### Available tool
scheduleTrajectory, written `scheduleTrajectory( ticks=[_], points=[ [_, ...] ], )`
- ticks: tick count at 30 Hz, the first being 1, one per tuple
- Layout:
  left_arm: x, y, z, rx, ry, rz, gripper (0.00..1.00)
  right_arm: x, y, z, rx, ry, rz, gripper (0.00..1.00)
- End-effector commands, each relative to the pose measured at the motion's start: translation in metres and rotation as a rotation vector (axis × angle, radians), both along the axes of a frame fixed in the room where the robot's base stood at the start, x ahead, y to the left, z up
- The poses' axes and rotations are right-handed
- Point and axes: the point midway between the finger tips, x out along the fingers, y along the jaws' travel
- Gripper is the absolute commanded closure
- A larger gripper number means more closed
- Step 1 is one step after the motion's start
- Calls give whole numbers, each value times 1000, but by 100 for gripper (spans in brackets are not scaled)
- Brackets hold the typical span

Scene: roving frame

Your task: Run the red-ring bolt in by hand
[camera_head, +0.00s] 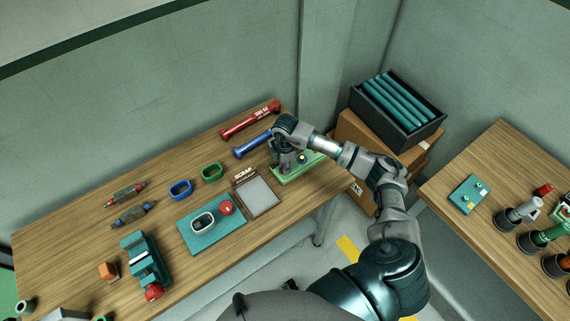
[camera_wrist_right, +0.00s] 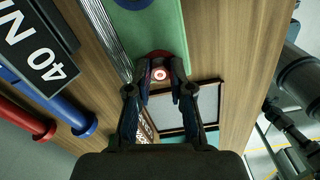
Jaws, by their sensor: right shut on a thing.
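The red-ring bolt (camera_wrist_right: 159,74) shows end-on in the right wrist view, a pale round head inside a red ring at the edge of the green plate (camera_wrist_right: 160,30). My right gripper (camera_wrist_right: 160,80) has its two fingers closed on either side of it. In the head view my right gripper (camera_head: 287,160) points down over the left part of the green plate (camera_head: 298,174) at the back right of the bench, and hides the bolt there. How deep the bolt sits cannot be seen. My left gripper is not in view.
A red torque wrench (camera_head: 250,121) and a blue one (camera_head: 252,146) lie behind and left of the plate. A scrap tray (camera_head: 277,207) lies just in front. A teal mat (camera_head: 190,240) and a teal vise (camera_head: 146,262) are further left. Another bench (camera_head: 450,180) stands right.

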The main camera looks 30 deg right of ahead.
Motion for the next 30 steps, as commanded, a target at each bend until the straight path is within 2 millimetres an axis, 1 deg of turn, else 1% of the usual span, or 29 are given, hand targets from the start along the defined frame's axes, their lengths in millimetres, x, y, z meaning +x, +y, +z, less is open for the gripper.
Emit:
scheduleTrajectory(
  ticks=[1,7,19,20,21,22,23,30],
  points=[
    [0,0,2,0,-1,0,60,3,-1,4,0,-12,-18,100],
    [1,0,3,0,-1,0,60,4,-1,4,0,-13,-51,100],
    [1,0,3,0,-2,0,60,4,-1,3,0,-13,-55,100],
    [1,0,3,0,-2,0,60,4,-1,3,0,-13,-55,74],
    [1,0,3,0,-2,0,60,4,-1,3,0,-13,-55,64],
    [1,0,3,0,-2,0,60,4,-1,3,0,-12,-55,57],
    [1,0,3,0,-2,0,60,3,-1,3,0,-11,-54,54],
    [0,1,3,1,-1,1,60,1,0,1,0,-6,-53,54]
  ],
)
